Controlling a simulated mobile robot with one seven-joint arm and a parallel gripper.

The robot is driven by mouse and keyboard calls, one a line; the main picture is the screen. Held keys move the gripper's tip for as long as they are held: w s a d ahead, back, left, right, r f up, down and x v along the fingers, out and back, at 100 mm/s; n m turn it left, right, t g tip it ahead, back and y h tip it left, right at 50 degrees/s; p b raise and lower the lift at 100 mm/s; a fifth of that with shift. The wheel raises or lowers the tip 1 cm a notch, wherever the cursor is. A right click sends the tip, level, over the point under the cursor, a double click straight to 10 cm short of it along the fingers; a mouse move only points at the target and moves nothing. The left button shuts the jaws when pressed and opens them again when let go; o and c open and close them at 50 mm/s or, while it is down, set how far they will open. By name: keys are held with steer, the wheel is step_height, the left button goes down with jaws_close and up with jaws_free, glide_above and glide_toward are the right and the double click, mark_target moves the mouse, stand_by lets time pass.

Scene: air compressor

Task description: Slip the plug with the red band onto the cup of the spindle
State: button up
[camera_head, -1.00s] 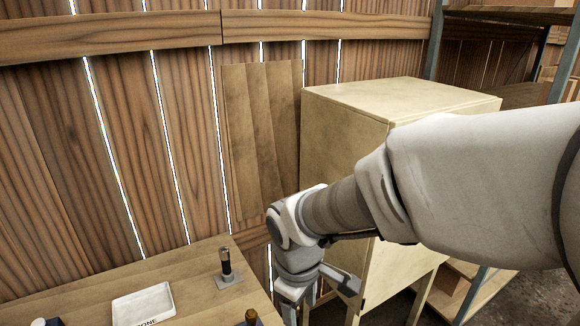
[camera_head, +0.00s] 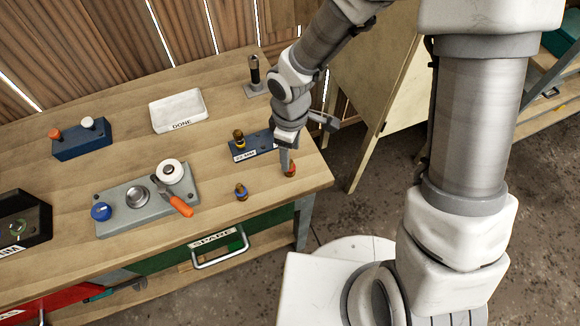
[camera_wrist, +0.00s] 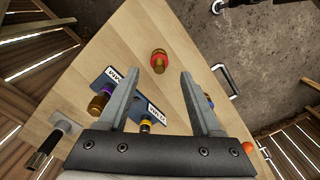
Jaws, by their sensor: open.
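The plug with the red band (camera_head: 290,170) stands near the right front corner of the wooden bench. In the wrist view the red-banded plug (camera_wrist: 159,61) is brass-coloured and lies just beyond and between my fingertips. My gripper (camera_head: 286,162) is open above it in the head view; its two fingers are spread and empty in the wrist view (camera_wrist: 160,76). A grey fixture (camera_head: 118,218) with a round metal cup (camera_head: 137,196) sits at the bench's middle. A dark upright post (camera_head: 255,72) on a small plate stands at the back. I cannot tell which is the spindle.
A blue labelled rack (camera_head: 240,153) holds purple-banded (camera_wrist: 98,103) and yellow-banded (camera_wrist: 146,125) plugs beside my gripper. A blue-banded plug (camera_head: 241,191) stands nearby. A white DONE tray (camera_head: 178,124), a blue two-button box (camera_head: 82,140) and an orange-handled tool (camera_head: 178,202) are also on the bench.

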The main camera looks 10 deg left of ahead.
steer(key=shift+a+f, duration=0.15)
steer(key=shift+f, duration=3.15)
steer(key=shift+c, duration=0.3)
jaws_close()
